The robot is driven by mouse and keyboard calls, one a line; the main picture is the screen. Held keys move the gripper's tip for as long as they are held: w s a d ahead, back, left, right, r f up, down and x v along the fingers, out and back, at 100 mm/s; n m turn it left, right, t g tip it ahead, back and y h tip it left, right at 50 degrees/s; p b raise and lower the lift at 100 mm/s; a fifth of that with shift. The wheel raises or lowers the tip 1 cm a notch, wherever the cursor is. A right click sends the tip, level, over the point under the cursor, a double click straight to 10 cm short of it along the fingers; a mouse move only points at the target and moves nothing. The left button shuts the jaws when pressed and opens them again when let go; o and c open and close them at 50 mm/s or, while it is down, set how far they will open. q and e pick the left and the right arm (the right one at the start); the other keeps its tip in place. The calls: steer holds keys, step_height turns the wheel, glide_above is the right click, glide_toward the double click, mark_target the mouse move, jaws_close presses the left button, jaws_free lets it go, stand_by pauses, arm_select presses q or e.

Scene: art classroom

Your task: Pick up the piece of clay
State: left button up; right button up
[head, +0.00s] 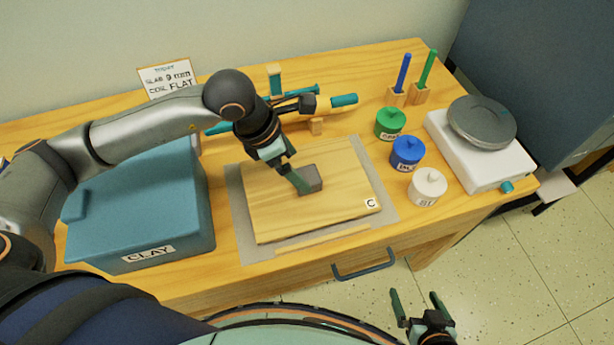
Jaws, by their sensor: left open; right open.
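The piece of clay (312,177) is a small grey-brown block lying on the wooden board (275,219) marked C. My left gripper (298,181) reaches over the board from the upper left, with its fingers pointing down at the clay. One green finger shows at the clay's left side; the other finger is hard to make out. The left gripper is open, and I cannot tell whether it touches the clay. My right gripper (417,300) is open and empty, low in front of the desk, away from the clay.
A teal box labelled CLAY (150,205) stands left of the board. A rolling pin (335,104) lies behind.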

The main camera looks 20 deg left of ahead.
mark_target(309, 179)
arm_select(q)
steer(key=x, duration=0.5)
steer(key=shift+w+f, duration=0.15)
jaws_close()
stand_by(0.6)
